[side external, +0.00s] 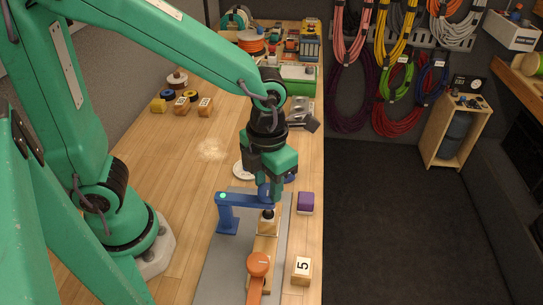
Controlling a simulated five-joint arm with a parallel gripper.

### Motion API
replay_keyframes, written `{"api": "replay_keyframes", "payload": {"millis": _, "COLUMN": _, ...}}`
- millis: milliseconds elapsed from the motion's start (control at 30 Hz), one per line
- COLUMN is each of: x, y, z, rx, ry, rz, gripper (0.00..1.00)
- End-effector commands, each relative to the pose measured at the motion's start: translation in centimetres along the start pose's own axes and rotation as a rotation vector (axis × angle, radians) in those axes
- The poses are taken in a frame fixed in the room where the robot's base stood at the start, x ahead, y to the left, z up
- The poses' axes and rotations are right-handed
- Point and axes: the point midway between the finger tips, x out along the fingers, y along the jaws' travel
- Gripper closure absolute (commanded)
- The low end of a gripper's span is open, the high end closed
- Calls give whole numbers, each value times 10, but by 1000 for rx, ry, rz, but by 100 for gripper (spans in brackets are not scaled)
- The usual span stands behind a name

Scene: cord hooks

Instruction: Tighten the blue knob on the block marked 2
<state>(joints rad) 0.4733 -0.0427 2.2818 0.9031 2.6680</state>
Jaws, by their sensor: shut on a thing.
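My gripper (265,190) points down over the grey mat and is shut on a blue piece (264,192), which looks like the blue knob. The jaws hide part of it. A blue arm on a post (228,212) reaches from the left to just beneath the jaws. Below its right end stands a small wooden block (268,224) with a dark top. I cannot read a 2 on any block. A block marked 5 (301,270) stands to the right, nearer the camera.
An orange knob with a handle (258,265) sits in front on the grey mat (226,262). A purple block (306,202) lies right of the gripper, near the table's edge. A white disc (243,170) lies behind.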

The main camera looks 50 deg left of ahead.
Motion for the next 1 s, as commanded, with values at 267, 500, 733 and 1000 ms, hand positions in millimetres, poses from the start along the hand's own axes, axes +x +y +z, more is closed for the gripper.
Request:
{"api": "replay_keyframes", "payload": {"millis": 267, "x": -2, "y": -1, "z": 2, "rx": 1, "ry": -6, "rz": -3, "gripper": 87}}
{"api": "replay_keyframes", "payload": {"millis": 500, "x": -2, "y": 0, "z": 1, "rx": 0, "ry": -4, "rz": -2, "gripper": 41}}
{"api": "replay_keyframes", "payload": {"millis": 733, "x": -1, "y": 0, "z": 0, "rx": 0, "ry": -2, "rz": -1, "gripper": 41}}
{"api": "replay_keyframes", "payload": {"millis": 1000, "x": -15, "y": 0, "z": 1, "rx": 0, "ry": -4, "rz": -2, "gripper": 41}}
